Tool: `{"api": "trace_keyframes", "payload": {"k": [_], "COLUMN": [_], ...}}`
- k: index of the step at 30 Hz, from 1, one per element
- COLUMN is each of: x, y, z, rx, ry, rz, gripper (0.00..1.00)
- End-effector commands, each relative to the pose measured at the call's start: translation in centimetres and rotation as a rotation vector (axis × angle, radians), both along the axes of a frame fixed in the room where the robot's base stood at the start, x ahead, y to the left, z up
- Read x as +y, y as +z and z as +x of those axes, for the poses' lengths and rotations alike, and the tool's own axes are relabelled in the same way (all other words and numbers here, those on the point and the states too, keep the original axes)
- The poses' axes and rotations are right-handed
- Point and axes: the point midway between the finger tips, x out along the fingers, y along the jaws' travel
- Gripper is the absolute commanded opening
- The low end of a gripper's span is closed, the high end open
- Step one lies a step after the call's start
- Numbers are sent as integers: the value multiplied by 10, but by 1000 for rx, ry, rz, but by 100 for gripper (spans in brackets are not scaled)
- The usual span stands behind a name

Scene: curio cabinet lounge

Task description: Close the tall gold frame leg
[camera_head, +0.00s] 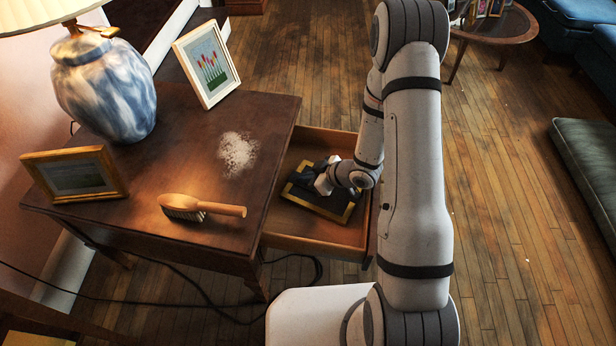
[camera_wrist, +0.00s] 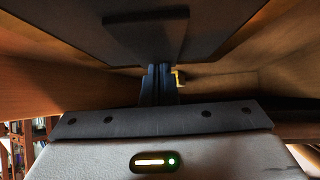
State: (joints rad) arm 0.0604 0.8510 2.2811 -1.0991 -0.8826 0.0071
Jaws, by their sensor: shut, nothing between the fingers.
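A dark-backed frame with a gold edge (camera_head: 322,207) lies in the open drawer, apparently face down. In the wrist view a dark panel (camera_wrist: 215,30), likely its back, fills the top of the picture, with a darker strip (camera_wrist: 145,38) that may be its leg. I cannot tell the leg's angle. My gripper (camera_head: 325,180) is down in the drawer over the frame. In the wrist view its fingers (camera_wrist: 160,75) are together and empty, close to the panel; I cannot tell whether they touch it. My arm and wrist hide part of the frame.
The wooden drawer (camera_head: 315,246) sticks out from the side table (camera_head: 160,160). On the table are a lamp (camera_head: 103,88), a white frame (camera_head: 207,65), a low gold frame (camera_head: 74,174), a brush (camera_head: 202,208) and white powder (camera_head: 237,153). Drawer walls surround my gripper.

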Motion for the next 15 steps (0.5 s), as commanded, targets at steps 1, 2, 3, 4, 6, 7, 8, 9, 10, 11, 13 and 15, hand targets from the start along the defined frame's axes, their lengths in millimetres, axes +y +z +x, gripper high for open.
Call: {"api": "trace_keyframes", "payload": {"k": [1,2,3,4,6,7,8,9,10,11,13,15], "x": [-2,-2,-2,-2,-2,-2,-2,-2,-2,-2,-2,-1], "y": [-6,-5,-4,-3,1,2,4,6,8,9,11,13], "z": [-2,-2,-2,-2,-2,-3,-3,-3,-2,-2,-2,-2], "rx": [13,13,13,14,14,14,14,14,13,13,11,10], "ry": [-4,-4,-4,-5,-5,-5,-5,-5,-4,-4,-4,-3], "rz": [-9,-9,-9,-8,-9,-9,-9,-9,-9,-8,-7,-7], "gripper": [0,0,0,0,0,0,0,0,0,0,0,0]}}
